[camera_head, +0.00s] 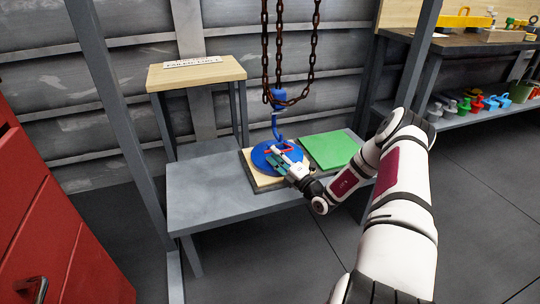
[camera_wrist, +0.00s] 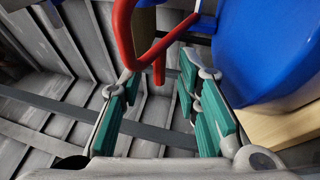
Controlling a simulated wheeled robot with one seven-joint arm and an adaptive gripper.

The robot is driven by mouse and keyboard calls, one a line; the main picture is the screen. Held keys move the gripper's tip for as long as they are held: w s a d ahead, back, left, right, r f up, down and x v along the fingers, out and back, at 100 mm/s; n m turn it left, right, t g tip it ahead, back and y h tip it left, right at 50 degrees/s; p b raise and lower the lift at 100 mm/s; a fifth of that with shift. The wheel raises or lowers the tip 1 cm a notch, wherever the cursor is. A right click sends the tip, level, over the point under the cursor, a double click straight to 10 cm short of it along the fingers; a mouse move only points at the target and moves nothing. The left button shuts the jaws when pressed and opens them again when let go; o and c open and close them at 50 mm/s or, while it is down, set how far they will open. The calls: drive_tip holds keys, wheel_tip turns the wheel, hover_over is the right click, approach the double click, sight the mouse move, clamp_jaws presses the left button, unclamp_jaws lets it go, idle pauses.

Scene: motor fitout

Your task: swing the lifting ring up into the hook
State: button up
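The lifting ring (camera_wrist: 122,35) is red and shows large at the top of the wrist view; in the head view it is a small red piece (camera_head: 287,148) on the blue round motor body (camera_head: 259,158). The blue body also fills the right of the wrist view (camera_wrist: 265,50). The blue hook (camera_head: 275,125) hangs on chains just above the body. My gripper (camera_wrist: 158,78) has its teal fingers apart, with the ring's lower end near and between the fingertips. Contact cannot be told. In the head view my gripper (camera_head: 278,160) is over the body's front side.
The body stands on a pale wooden board (camera_head: 265,183) on a grey bench (camera_head: 200,205). A green pad (camera_head: 331,149) lies to its right. A wooden-topped stand (camera_head: 180,77) is behind left, a red cabinet (camera_head: 40,210) at left. Rusty chains (camera_head: 265,50) hang above.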

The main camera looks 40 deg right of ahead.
sight(270, 151)
drive_tip(key=shift+b+x, duration=0.35)
drive_tip(key=shift+x, duration=1.25)
clamp_jaws()
